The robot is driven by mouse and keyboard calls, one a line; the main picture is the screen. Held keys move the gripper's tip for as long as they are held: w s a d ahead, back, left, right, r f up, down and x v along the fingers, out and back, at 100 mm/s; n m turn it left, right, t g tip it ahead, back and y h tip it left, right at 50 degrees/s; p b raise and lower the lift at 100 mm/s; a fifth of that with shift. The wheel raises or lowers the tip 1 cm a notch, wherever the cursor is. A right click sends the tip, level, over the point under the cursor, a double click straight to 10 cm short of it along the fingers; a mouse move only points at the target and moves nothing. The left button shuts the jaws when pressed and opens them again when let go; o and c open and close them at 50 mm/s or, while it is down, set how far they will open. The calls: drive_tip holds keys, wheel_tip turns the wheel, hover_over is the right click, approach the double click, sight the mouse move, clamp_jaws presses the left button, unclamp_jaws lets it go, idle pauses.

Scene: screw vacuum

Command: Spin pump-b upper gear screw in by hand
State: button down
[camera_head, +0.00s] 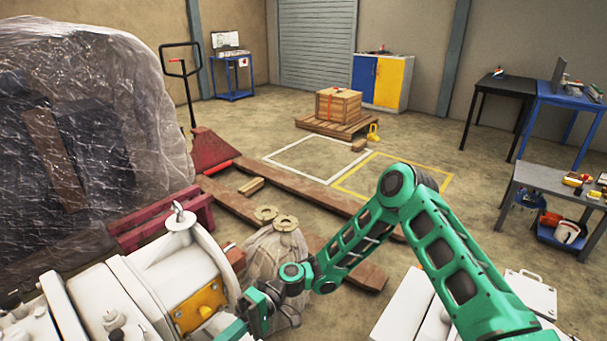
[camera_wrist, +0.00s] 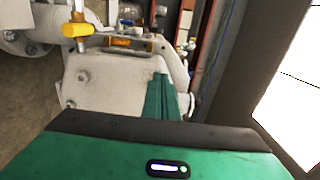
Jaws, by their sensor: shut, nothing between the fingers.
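A white pump (camera_head: 140,290) with a yellow plate (camera_head: 200,305) on its side fills the lower left of the head view. My gripper (camera_head: 252,312) is at the right side of this pump, with its tips partly hidden. In the wrist view, my gripper's green fingers (camera_wrist: 163,97) are together with nothing held, in front of a white casing (camera_wrist: 110,80). Small bolt heads show on the casing face, one of them a dark bolt (camera_wrist: 82,75). I cannot tell which is the upper gear screw. I cannot tell whether the fingers touch the casing.
A wrapped sack (camera_head: 275,262) with round flanges on top stands just behind my gripper. A plastic-wrapped load (camera_head: 80,120) rises at the left. In the wrist view, a yellow-handled valve (camera_wrist: 77,30) is above the casing. Open floor lies beyond the timbers.

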drive_tip(key=v, duration=0.4)
idle(0.3)
drive_tip(key=w+d+r+m+t+h, duration=0.2)
drive_tip(key=w+d+t+h, duration=0.1)
drive_tip(key=d, duration=0.8)
drive_tip(key=w+d+r+m+t+h, duration=0.2)
drive_tip(key=w+d+r+m+t, duration=0.15)
drive_tip(key=d, duration=0.75)
drive_tip(key=w+d+r+m+t+h, duration=0.1)
drive_tip(key=w+d+t+h, duration=0.15)
drive_tip(key=d, duration=0.95)
drive_tip(key=s+d+r+m+t+h, duration=0.1)
drive_tip(key=s+d+r+m+t, duration=0.2)
drive_tip(key=d, duration=0.4)
drive_tip(key=s+d+r+m+h, duration=0.2)
drive_tip(key=s+d+r, duration=0.1)
drive_tip(key=d+r, duration=0.3)
drive_tip(key=s+d+r+m+t, duration=0.1)
drive_tip(key=s+d+r+m, duration=0.1)
drive_tip(key=s+d, duration=0.3)
drive_tip(key=s+d+r+m+t, duration=0.1)
drive_tip(key=s+d+m, duration=0.2)
drive_tip(key=s+d, duration=0.3)
drive_tip(key=s, duration=0.3)
drive_tip(key=shift+d+r+h, duration=0.25)
drive_tip(key=shift+r+h, duration=0.1)
drive_tip(key=shift+r, duration=0.05)
